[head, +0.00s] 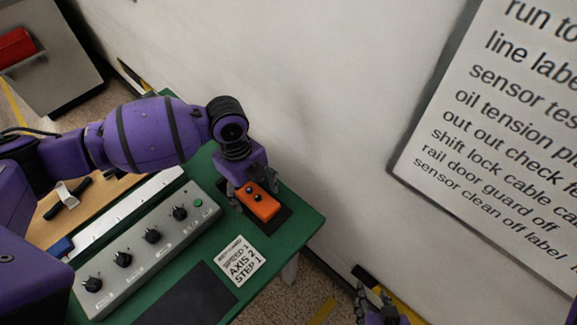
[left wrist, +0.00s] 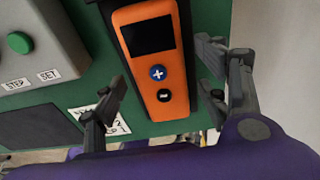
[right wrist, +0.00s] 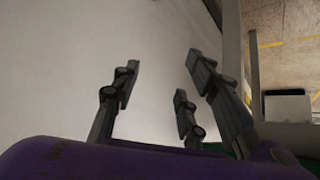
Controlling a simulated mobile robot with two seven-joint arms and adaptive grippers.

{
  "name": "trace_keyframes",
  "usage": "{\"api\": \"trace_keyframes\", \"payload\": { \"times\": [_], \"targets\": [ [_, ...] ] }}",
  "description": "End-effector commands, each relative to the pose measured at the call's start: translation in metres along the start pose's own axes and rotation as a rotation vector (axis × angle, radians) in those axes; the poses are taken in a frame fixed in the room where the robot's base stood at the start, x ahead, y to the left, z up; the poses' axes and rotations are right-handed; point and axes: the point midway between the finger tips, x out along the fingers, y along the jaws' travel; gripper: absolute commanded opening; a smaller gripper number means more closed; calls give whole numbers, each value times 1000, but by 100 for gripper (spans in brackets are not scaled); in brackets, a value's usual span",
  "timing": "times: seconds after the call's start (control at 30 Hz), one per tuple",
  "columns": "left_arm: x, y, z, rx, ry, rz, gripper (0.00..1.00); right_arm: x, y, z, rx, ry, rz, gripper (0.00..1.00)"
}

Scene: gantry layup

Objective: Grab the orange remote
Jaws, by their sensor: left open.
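The orange remote (head: 258,202) lies on a dark pad (head: 284,215) near the right corner of the green table. In the left wrist view the orange remote (left wrist: 155,75) shows a black screen, a blue plus button and a black button. My left gripper (head: 254,193) is open above it. In the left wrist view its fingers (left wrist: 165,95) stand on both sides of the remote, and I cannot tell whether they touch it. My right gripper (head: 376,303) is low in the head view, away from the table. In the right wrist view its fingers (right wrist: 155,95) are spread and empty.
A grey control box (head: 150,243) with several black knobs and a green button stands left of the remote. A white label card (head: 240,262) and a dark panel (head: 187,300) lie in front. A wall (head: 330,90) with a large sign (head: 500,150) rises behind the table.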

Motion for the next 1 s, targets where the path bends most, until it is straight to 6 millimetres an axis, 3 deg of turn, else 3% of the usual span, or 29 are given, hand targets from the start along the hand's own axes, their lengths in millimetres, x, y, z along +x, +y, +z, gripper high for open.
{"api": "trace_keyframes", "payload": {
  "times": [0.17,0.6,1.0],
  "targets": [
    [1,1,0,-1,1,1,67,-2,0,7,4,-13,1,40],
    [1,1,0,-1,0,1,11,-3,2,17,-3,-31,3,40],
    [-8,0,0,0,-1,-2,10,-4,5,14,-10,-26,4,40]
  ]
}}
